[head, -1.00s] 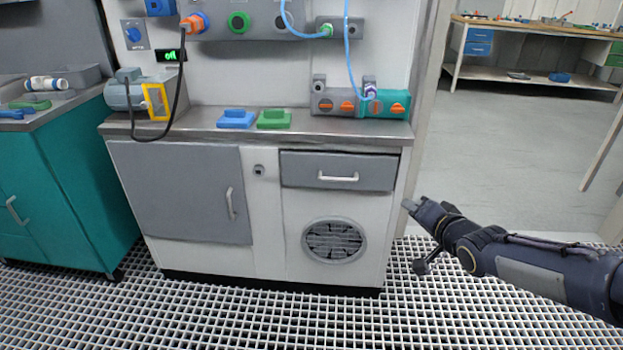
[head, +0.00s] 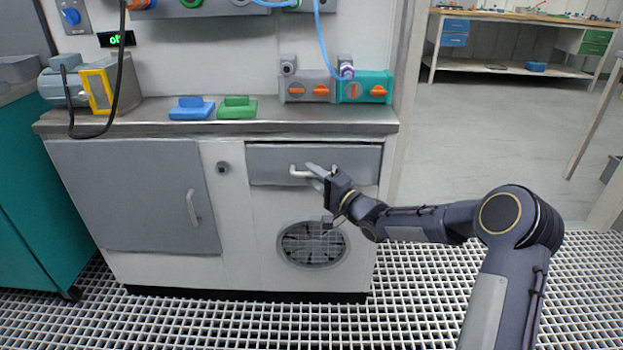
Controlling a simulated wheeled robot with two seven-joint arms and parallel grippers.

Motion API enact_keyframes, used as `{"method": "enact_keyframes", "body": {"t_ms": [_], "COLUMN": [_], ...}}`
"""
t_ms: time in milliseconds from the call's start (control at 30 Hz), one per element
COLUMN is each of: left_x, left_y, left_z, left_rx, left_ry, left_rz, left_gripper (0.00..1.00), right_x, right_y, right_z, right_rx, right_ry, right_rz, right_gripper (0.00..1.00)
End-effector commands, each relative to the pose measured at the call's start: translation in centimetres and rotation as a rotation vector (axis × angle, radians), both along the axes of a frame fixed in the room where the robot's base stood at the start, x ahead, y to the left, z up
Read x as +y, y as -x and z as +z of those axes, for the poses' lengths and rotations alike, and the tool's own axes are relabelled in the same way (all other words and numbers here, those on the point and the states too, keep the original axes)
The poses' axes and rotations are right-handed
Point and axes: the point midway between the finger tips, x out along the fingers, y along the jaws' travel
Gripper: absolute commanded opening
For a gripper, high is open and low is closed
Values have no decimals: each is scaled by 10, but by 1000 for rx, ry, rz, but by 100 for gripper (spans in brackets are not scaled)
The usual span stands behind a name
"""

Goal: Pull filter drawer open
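The grey filter drawer (head: 268,165) sits at the top right of the white cabinet, under the worktop, and its front looks flush with the cabinet. Its pale bar handle (head: 295,172) is level across the front. My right gripper (head: 312,174) is at the handle, coming in from the right. Its two pale fingers are apart, one above and one below the bar near its middle. I see no clear contact, and the fingers hide part of the handle. My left gripper is not in view.
Below the drawer is a round vent grille (head: 300,250). A grey door (head: 130,200) with its own handle is to the left. A blue block (head: 191,110) and a green block (head: 237,110) lie on the worktop (head: 150,121). The grating floor in front is clear.

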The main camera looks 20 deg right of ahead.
Motion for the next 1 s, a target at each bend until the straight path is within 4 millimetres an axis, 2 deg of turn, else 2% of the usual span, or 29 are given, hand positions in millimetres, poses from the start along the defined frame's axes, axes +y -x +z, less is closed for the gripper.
{"method": "enact_keyframes", "body": {"t_ms": [100, 367, 633, 1000], "left_x": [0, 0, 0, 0], "left_y": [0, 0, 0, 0], "left_z": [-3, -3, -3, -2], "left_rx": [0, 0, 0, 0], "left_ry": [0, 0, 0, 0], "left_rz": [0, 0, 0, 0], "left_gripper": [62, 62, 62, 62], "right_x": [4, 5, 5, 5], "right_y": [-7, -8, -8, -7], "right_z": [1, 2, 2, 1], "right_rx": [-1, 1, 1, 2], "right_ry": [0, 0, 0, 1], "right_rz": [0, -1, -1, -1], "right_gripper": [34, 34, 2, 0]}}
